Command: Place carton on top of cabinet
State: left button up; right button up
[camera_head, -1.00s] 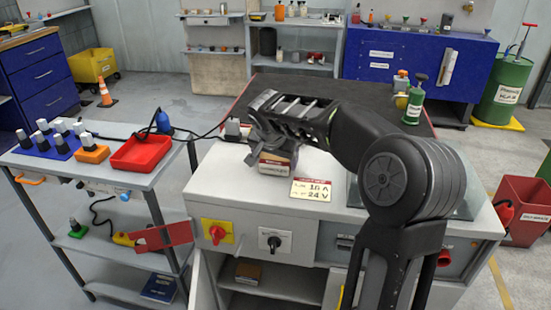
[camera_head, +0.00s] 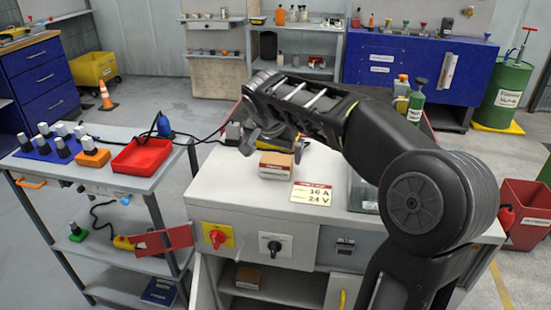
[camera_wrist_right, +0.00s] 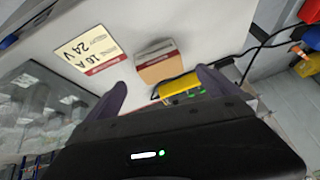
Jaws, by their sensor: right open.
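The carton (camera_head: 276,166), a small box with a brown top and a white and red side, stands on the light grey cabinet top (camera_head: 235,180). My right gripper (camera_head: 252,140) is above and behind the carton, apart from it, and open. My left gripper is in neither view.
A label plate reading 24 V (camera_head: 311,193) lies right of the carton. A yellow item (camera_wrist_right: 180,86) and a cable are near it. A cart with a red tray (camera_head: 141,156) stands left. Red and black switches are on the cabinet's front.

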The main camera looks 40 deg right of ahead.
jog(key=v, duration=0.4)
jog(key=shift+a+r, duration=0.1)
jog(key=shift+r, duration=0.05)
jog(key=shift+s, duration=0.15)
dwell(0.4)
